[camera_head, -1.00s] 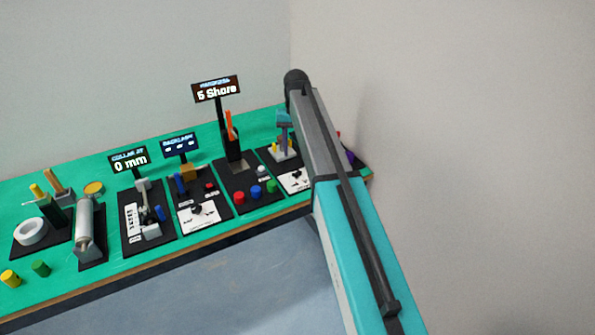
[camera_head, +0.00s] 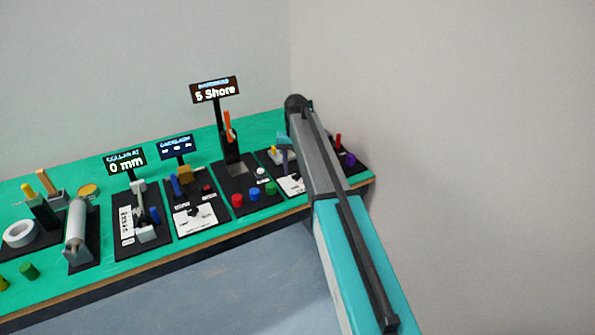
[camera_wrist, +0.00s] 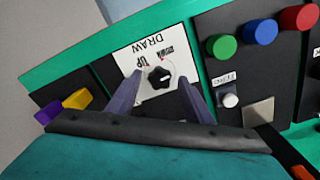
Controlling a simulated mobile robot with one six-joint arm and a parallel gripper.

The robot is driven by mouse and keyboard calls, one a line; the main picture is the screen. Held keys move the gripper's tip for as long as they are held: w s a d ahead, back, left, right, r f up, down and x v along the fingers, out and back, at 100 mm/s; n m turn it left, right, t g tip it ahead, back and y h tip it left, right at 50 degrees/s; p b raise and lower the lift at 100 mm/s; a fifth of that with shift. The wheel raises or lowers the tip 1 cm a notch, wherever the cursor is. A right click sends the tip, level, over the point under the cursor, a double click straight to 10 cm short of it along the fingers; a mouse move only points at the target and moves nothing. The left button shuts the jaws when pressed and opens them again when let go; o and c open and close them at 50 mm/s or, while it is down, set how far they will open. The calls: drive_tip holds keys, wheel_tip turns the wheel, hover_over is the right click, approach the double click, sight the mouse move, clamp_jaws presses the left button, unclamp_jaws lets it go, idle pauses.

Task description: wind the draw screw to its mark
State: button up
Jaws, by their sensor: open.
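The draw screw's black knob (camera_wrist: 159,77) sits on a white card (camera_wrist: 150,55) that reads "DRAW" and "UP", upside down in the wrist view. Small red marks show on the card near the knob. In the head view the card (camera_head: 292,184) is partly hidden by my arm. My gripper (camera_wrist: 155,88) is open, with one purple-grey finger on each side of the knob and clear gaps to it. Whether the fingertips reach down to the knob's height I cannot tell. The knob's far side and its scale are only partly readable.
Beside the draw panel stands a panel with green (camera_wrist: 225,46), blue (camera_wrist: 261,31) and red (camera_wrist: 299,18) buttons. Purple (camera_wrist: 47,113) and yellow (camera_wrist: 77,99) pieces lie on the other side. A "5 Shore" sign (camera_head: 214,90) stands behind.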

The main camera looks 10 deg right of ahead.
drive_tip(key=c, duration=1)
drive_tip(key=shift+d, duration=0.1)
drive_tip(key=shift+c, duration=0.2)
drive_tip(key=shift+n, duration=0.5)
drive_tip(key=n+p, duration=0.1)
drive_tip(key=n, duration=0.9)
